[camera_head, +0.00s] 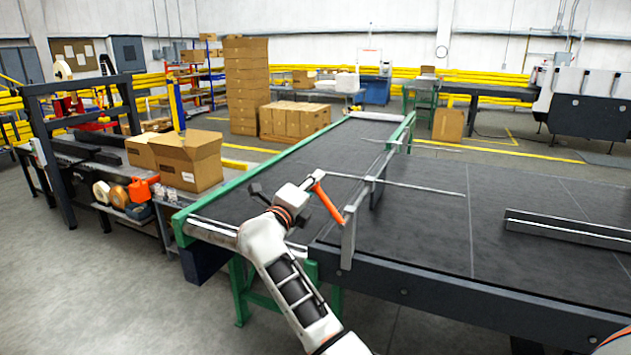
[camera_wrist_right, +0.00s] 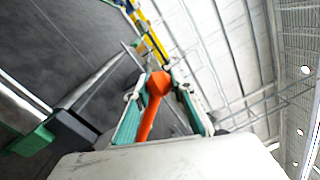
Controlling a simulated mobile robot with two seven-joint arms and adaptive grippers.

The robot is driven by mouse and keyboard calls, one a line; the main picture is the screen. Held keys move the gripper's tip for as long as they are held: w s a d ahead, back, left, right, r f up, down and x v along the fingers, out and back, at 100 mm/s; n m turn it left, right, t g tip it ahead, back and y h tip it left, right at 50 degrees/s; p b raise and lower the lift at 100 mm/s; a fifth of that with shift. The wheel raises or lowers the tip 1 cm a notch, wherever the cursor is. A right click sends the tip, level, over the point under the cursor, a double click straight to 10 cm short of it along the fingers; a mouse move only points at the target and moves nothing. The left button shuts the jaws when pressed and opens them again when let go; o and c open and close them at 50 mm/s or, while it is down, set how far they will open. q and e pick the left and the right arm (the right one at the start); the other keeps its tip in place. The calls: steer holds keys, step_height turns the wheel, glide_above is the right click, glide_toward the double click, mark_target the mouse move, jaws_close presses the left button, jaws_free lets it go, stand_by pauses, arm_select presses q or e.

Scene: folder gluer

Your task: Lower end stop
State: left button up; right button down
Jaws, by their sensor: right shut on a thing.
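The end stop is a grey metal frame (camera_head: 349,238) with a crossbar and thin rods, standing across the dark conveyor belt. An orange handle (camera_head: 328,204) slants up and left from its near post. My right gripper (camera_head: 314,182) is at the upper end of this handle. In the right wrist view the orange handle (camera_wrist_right: 149,112) lies between the two teal-padded fingers of my right gripper (camera_wrist_right: 155,88), which is shut on it. The crossbar is raised above the belt. My left gripper is not in view.
The conveyor (camera_head: 420,230) has a dark belt and a green side rail (camera_head: 260,168). A long metal bar (camera_head: 570,228) lies on the belt at right. Open cardboard boxes (camera_head: 188,160) stand on the bench at left. Stacked cartons (camera_head: 247,85) stand behind. Floor at lower left is clear.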

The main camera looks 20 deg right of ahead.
steer(key=shift+f, duration=0.35)
steer(key=c, duration=1.7)
jaws_free()
steer(key=shift+r, duration=0.1)
steer(key=shift+r, duration=0.1)
step_height(320, 180, up, 10)
